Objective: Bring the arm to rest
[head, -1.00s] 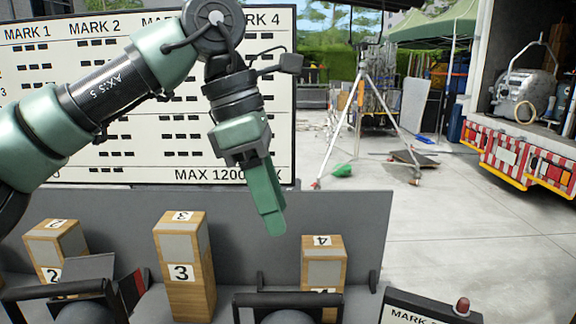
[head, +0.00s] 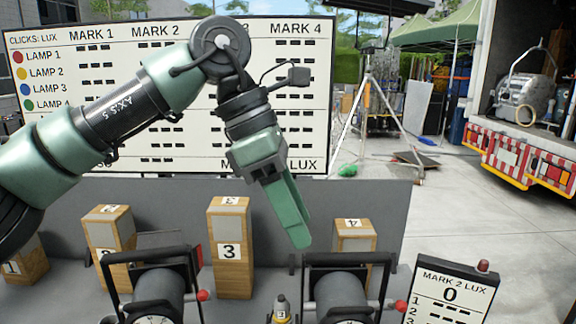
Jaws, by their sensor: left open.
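My left arm comes in from the left and is raised in front of the white chart board. My left gripper (head: 300,238) hangs tilted downward above the grey bench, its fingers seen side-on. Nothing shows between its fingers, and it touches nothing that I can see. My right gripper is not in view.
Wooden numbered blocks (head: 230,265) stand on the bench (head: 385,200). Two black-framed lamps (head: 340,290) are in front, with a small numbered object (head: 283,312) between them. A "MARK 2 LUX" display (head: 450,295) reads 0. A tripod (head: 372,110) and an open truck (head: 530,160) stand behind.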

